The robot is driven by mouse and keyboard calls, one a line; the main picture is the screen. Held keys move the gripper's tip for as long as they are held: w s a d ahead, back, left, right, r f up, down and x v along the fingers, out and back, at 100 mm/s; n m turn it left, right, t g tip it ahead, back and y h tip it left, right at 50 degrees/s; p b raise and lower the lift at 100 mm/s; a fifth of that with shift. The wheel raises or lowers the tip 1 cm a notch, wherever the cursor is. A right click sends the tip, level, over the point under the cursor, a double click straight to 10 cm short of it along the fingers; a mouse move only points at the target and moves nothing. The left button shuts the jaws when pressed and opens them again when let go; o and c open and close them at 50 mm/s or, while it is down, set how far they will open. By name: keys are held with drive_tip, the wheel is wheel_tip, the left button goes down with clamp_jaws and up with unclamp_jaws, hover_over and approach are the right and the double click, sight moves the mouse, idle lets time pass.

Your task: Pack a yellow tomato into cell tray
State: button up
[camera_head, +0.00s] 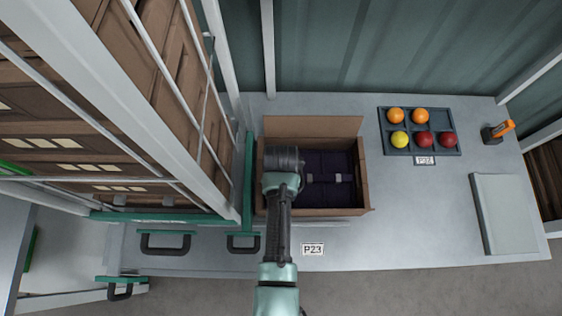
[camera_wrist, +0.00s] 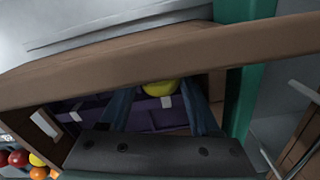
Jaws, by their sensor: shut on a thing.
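A cardboard box (camera_head: 365,185) stands open on the table with a dark purple cell tray (camera_head: 328,165) in it. The cell tray also shows in the wrist view (camera_wrist: 92,125). My gripper (camera_wrist: 160,94) reaches down into the left part of the box. Its two blue fingers are shut on a yellow tomato (camera_wrist: 160,88), seen partly behind the box edge. In the head view my wrist hides the fingertips and the held tomato. I cannot tell whether the held tomato touches a cell. Another yellow tomato (camera_head: 399,140) sits in the dark blue tray (camera_head: 448,152) at the right.
The blue tray also holds two orange and two red tomatoes. A tool with an orange handle (camera_head: 499,129) and a pale flat board (camera_head: 505,214) lie farther right. A green post and a rack of cardboard boxes (camera_head: 165,70) stand close on the left. The table between box and tray is clear.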

drive_tip(key=o, duration=1)
drive_tip(key=c, duration=0.3)
drive_tip(key=shift+c, duration=0.2)
drive_tip(key=shift+r, duration=0.1)
wheel_tip(320, 180, up, 6)
drive_tip(key=p, duration=0.6)
